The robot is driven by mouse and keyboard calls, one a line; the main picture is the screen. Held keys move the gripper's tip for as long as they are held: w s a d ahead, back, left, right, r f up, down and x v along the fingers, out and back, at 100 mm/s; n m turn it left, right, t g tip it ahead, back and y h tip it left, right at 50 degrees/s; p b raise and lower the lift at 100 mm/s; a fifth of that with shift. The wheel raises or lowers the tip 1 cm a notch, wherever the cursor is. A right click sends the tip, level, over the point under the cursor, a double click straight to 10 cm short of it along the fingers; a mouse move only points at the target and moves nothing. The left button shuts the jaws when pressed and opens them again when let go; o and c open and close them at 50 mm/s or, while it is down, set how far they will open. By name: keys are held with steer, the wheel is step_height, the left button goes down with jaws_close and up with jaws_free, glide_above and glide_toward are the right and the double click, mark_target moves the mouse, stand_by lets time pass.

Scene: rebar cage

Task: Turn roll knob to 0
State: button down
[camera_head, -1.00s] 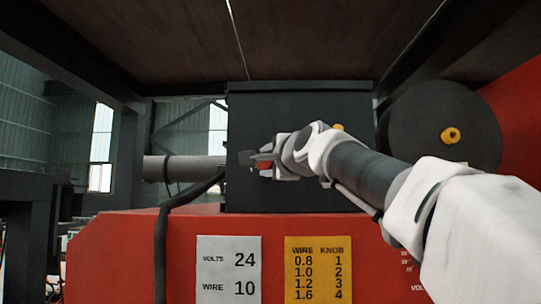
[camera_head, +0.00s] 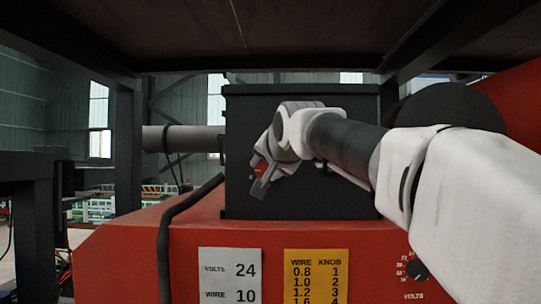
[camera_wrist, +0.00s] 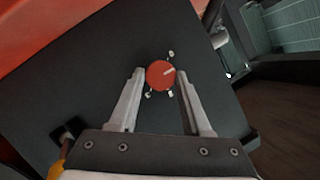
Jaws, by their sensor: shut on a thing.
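The roll knob (camera_wrist: 160,75) is a round red dial with a pale pointer line towards the upper right in the wrist view. Small pale marks surround it on the dark panel (camera_wrist: 95,100); their labels are too small to read. My gripper (camera_wrist: 160,72) is shut on the knob, one finger on each side. In the head view my gripper (camera_head: 260,180) is at the left part of the dark box (camera_head: 345,105), fingers tilted downward. A bit of red (camera_head: 260,169) shows between the fingers. My wrist hides much of the box's face.
The red machine body (camera_head: 130,245) lies below, with a white plate (camera_head: 230,285) reading volts 24, wire 10 and a yellow wire-knob chart (camera_head: 316,262). A black volts knob (camera_head: 417,270) is at right. A black cable (camera_head: 165,240) runs left of the box.

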steer(key=shift+a+r+n+g+h+p, duration=0.1)
steer(key=shift+n+g+h+p, duration=0.1)
steer(key=shift+n+h+p, duration=0.3)
steer(key=shift+a+r+n+g+h+p, duration=0.1)
steer(key=shift+n+g+h+p, duration=0.15)
steer(key=shift+n, duration=0.45)
steer(key=shift+f+n+h+p, duration=0.1)
steer(key=shift+n+h+p, duration=0.2)
steer(key=shift+n+h, duration=0.55)
steer(key=shift+n, duration=0.25)
steer(key=shift+c, duration=1.8)
jaws_free()
steer(key=shift+s, duration=0.1)
